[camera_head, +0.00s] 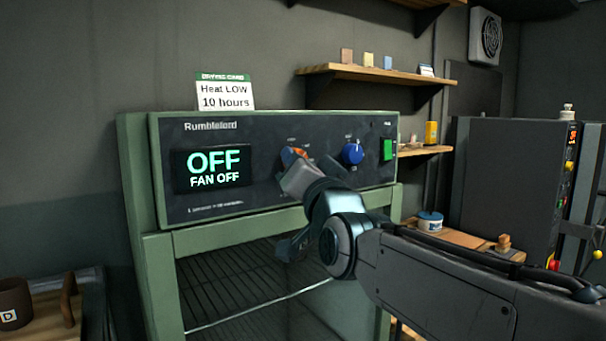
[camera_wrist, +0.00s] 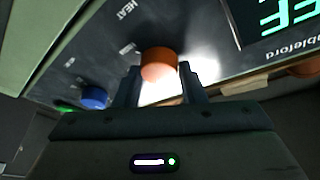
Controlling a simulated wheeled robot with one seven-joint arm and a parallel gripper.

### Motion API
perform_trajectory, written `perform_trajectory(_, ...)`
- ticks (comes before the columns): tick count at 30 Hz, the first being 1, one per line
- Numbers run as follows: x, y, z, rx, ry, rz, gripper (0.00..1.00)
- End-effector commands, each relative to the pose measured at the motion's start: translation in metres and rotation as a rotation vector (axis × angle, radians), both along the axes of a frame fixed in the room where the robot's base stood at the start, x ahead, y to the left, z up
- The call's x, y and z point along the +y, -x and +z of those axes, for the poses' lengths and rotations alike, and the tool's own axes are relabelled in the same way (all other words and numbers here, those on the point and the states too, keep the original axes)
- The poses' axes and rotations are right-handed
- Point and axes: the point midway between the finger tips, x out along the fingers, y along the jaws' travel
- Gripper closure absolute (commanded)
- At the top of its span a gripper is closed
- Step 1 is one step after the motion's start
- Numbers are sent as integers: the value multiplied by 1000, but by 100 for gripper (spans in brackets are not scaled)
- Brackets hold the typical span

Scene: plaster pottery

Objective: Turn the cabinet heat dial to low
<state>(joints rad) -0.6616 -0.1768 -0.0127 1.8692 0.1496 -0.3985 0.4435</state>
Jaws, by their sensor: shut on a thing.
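The green drying cabinet (camera_head: 160,255) has a dark control panel (camera_head: 255,190) across its top front. Its display (camera_head: 213,167) reads "OFF" and "FAN OFF". The orange heat dial (camera_head: 290,155) is mostly hidden behind my gripper (camera_head: 297,168) in the head view. In the wrist view, the orange heat dial (camera_wrist: 158,64) sits between the two fingers of my gripper (camera_wrist: 160,82), near the word "HEAT". The fingers are shut on the dial's sides. The dial's pointer cannot be made out.
A blue knob (camera_head: 352,153) and a green switch (camera_head: 387,149) sit right of the heat dial. A card (camera_head: 225,93) on the cabinet reads "Heat LOW 10 hours". A wooden shelf (camera_head: 375,74) hangs behind. A mug (camera_head: 15,300) stands at lower left.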

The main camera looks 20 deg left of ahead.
Motion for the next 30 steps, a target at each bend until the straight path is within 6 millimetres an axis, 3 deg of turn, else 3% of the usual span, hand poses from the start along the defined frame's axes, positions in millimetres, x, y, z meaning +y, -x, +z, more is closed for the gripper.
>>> perform_trajectory(18, 1, 0, -2, 38, -23, 2, 86)
perform_trajectory(19, 1, 0, -2, 38, -23, 2, 58)
perform_trajectory(21, 1, 0, -2, 37, -24, 1, 41)
perform_trajectory(30, -1, 0, -1, 35, -26, -1, 41)
